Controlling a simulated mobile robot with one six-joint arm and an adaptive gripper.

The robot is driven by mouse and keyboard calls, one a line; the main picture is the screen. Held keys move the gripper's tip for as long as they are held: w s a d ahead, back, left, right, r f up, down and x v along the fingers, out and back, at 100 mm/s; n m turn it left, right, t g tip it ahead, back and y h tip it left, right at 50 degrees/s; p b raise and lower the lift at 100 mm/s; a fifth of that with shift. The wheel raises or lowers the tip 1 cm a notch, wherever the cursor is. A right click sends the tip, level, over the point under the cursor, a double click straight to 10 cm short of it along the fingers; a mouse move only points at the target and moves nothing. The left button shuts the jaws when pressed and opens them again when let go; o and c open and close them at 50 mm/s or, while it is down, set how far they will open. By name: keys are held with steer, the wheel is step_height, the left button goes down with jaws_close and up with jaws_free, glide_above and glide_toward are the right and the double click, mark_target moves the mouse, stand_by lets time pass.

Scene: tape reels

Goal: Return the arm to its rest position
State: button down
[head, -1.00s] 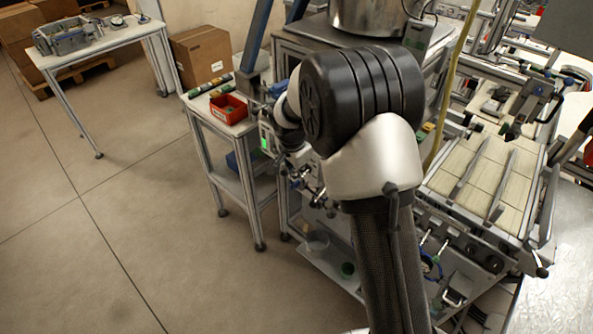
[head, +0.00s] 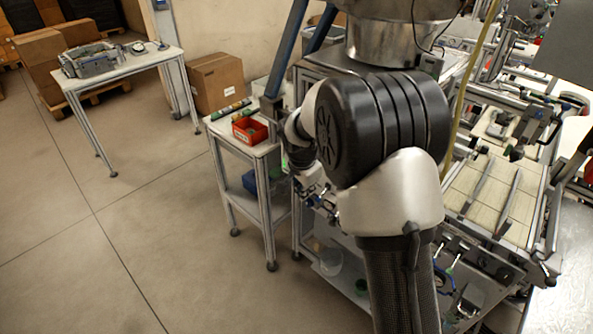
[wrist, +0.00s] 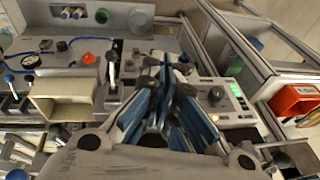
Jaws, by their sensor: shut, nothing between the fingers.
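My arm, with its black ribbed joint and silver links, fills the middle of the head view. My gripper (head: 318,200) hangs low beyond the elbow there, small and partly hidden beside the machine. In the wrist view my gripper (wrist: 165,80) shows its blue-and-grey fingers close together, with nothing held between them. Behind the fingers is a grey machine panel (wrist: 125,50) with a lit green display. No tape reel can be made out clearly.
A small side table (head: 262,150) with a red bin (head: 249,131) stands left of my gripper. The bin also shows in the wrist view (wrist: 296,100). A workbench (head: 118,68) and cardboard boxes (head: 216,82) stand farther back. Open floor (head: 90,260) lies at left.

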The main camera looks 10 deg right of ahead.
steer(key=s+r+n, duration=0.5)
steer(key=s+r, duration=1)
steer(key=s, duration=0.1)
steer(key=s+r+n+t+y, duration=0.1)
steer(key=s+n, duration=0.6)
steer(key=s, duration=1.3)
steer(key=shift+a+t+b, duration=0.15)
steer(key=shift+t+b, duration=0.15)
steer(key=shift+b, duration=0.1)
steer(key=shift+w, duration=0.1)
